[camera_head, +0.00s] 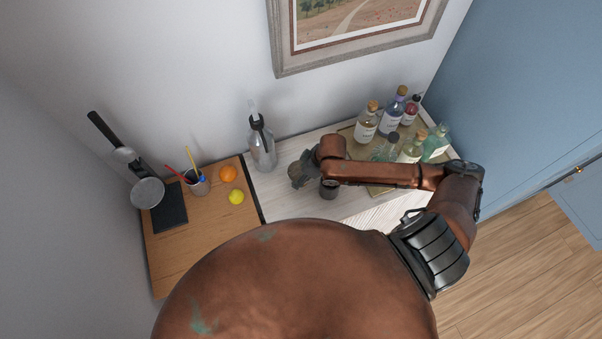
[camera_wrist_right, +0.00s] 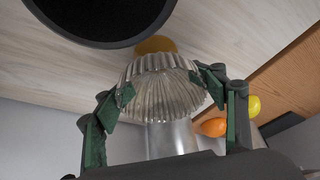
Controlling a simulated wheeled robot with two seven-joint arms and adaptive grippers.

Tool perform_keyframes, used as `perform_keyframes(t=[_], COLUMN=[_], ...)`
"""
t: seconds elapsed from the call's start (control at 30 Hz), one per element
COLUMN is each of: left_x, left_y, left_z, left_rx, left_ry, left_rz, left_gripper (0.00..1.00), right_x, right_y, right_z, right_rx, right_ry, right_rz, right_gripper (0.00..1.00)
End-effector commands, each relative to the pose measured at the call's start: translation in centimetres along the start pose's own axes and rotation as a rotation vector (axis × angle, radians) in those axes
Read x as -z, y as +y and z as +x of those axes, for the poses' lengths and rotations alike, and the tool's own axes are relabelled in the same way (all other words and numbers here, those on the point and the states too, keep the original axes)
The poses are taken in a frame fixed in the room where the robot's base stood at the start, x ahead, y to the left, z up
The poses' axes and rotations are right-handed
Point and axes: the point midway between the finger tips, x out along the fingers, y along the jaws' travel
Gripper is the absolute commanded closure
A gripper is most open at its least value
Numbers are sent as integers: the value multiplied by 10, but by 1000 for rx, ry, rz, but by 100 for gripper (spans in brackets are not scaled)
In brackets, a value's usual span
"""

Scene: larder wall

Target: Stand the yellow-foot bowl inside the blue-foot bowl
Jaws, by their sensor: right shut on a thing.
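The yellow-foot bowl (camera_wrist_right: 162,90) is ribbed clear glass with a yellow foot. In the right wrist view, which looks upside down, it sits between the green finger pads of my right gripper (camera_wrist_right: 165,100). The gripper is shut on it, and its foot points toward the pale counter. In the head view my right gripper (camera_head: 300,173) is over the white counter, and the bowl is hidden or too small to make out. I cannot make out the blue-foot bowl in either view. My left gripper is not in view.
A dark round thing (camera_wrist_right: 100,15) is close by in the wrist view; I cannot tell what it is. A clear bottle (camera_head: 262,148) stands behind left of the gripper. A tray (camera_head: 376,190) with several bottles is right. An orange (camera_head: 228,173) and a lemon (camera_head: 236,197) lie left.

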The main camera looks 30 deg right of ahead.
Motion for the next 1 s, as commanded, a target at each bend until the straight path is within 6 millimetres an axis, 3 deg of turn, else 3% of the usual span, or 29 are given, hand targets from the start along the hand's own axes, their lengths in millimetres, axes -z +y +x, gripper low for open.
perform_keyframes(t=[0.07, 0.1, 0.37, 0.77, 1.0], left_x=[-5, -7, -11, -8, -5], left_y=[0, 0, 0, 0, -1], left_z=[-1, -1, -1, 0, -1], left_rx=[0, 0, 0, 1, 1], left_ry=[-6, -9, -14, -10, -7], left_rz=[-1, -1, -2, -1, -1], left_gripper=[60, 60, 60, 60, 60], right_x=[-1, -1, -1, 0, 0], right_y=[0, 0, 0, 0, 1], right_z=[2, 2, 2, -4, -45], right_rx=[0, 0, 0, 0, -3], right_ry=[0, 0, 0, 0, 1], right_rz=[0, 0, 0, -1, -2], right_gripper=[68, 36, 18, 17, 17])
